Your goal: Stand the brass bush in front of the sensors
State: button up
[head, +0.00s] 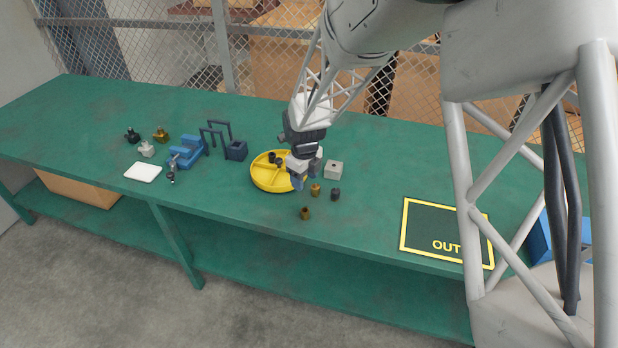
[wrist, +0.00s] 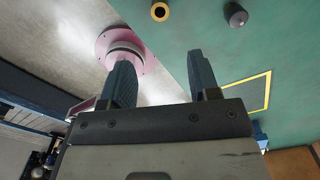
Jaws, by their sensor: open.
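Two small brass-coloured pieces stand on the green bench, one (head: 305,213) close to the front edge and one (head: 315,190) behind it. The front one looks like the bush; its round end and dark hole show at the top of the wrist view (wrist: 160,11). My gripper (head: 298,182) is open and empty, above the right side of the yellow tray, behind and left of the brass pieces. Its two fingers stand apart in the wrist view (wrist: 162,78). Three small fittings, black (head: 132,136), white (head: 146,149) and brass (head: 161,135), stand far left; I cannot tell whether they are the sensors.
A dark piece (head: 335,194) and a grey block (head: 333,170) stand right of my gripper. The yellow divided tray (head: 260,184) holds small dark parts. A blue vise (head: 187,152), dark block (head: 236,151) and white pad (head: 143,172) lie left. The OUT mat (head: 425,222) is right.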

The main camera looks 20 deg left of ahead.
dwell(0.3)
jog(key=s+d+r+n+t, duration=0.1)
jog(key=s+d+r+n, duration=0.35)
jog(key=d+r, duration=0.55)
jog(key=s+d+r+n, duration=0.45)
jog(key=d+r, duration=0.35)
jog(key=d, duration=0.5)
jog(key=s+d+r+n, duration=0.3)
jog(key=s+d+n, duration=0.3)
jog(key=s, duration=0.5)
jog(key=s+d+r+n+t, duration=0.1)
jog(key=s+d+r+n, duration=0.2)
jog(key=s+d+n, duration=0.4)
jog(key=s+d, duration=0.4)
jog(key=shift+d+t, duration=0.2)
jog(key=shift+t, duration=0.1)
